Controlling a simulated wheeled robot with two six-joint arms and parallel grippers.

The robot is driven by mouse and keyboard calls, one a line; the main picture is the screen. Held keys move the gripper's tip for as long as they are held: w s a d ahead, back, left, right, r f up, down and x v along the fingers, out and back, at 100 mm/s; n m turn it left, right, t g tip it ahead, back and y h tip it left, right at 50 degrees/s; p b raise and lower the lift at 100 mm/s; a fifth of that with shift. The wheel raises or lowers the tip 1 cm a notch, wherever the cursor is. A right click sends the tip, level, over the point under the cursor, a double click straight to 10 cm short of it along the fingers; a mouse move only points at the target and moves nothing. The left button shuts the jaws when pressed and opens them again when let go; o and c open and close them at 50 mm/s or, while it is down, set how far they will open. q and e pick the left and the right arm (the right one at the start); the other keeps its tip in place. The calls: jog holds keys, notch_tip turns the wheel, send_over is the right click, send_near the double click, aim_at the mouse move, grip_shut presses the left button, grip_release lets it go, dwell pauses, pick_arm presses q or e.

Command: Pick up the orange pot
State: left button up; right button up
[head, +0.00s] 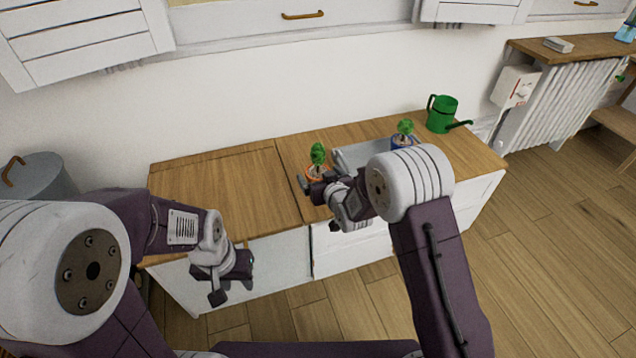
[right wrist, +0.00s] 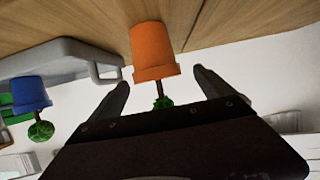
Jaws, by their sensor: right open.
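The orange pot (head: 326,172), with a small green plant, stands on the wooden cabinet top, partly hidden behind my right gripper in the head view. My right gripper (head: 310,188) is open and empty. In the right wrist view, which looks upside down, the orange pot (right wrist: 152,48) lies just ahead of the gap between the two fingertips (right wrist: 160,80). The fingers do not appear to touch it. My left gripper (head: 234,288) hangs at the cabinet's front, away from the pot; its finger opening is unclear.
A grey tray (right wrist: 75,58) with a handle is beside the orange pot. A blue pot (head: 400,142) with a plant is at the tray, and a green watering can (head: 441,115) stands further right. The cabinet top's left part (head: 215,185) is clear. A white wall is behind.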

aim_at(317, 167)
jog(key=shift+w+a+f, duration=0.15)
jog(key=shift+w, duration=0.25)
jog(key=b+x, duration=0.3)
jog(key=x, duration=0.2)
jog(key=shift+w, duration=0.1)
jog(key=shift+w+r, duration=0.15)
jog(key=shift+r, duration=0.05)
jog(key=shift+c, duration=0.3)
jog(key=shift+r, duration=0.1)
jog(key=c, duration=1.9)
jog(key=shift+r+p, duration=0.4)
jog(key=shift+r, duration=0.1)
jog(key=r+p, duration=0.1)
jog(key=r, duration=0.1)
jog(key=d+r+p, duration=0.1)
jog(key=r+p, duration=0.1)
jog(key=shift+w+r, duration=0.1)
jog(key=w+d+r+p, duration=0.3)
jog(key=d+r+p, duration=0.2)
jog(key=d, duration=0.5)
jog(key=shift+d+r, duration=0.2)
jog(key=shift+r, duration=0.25)
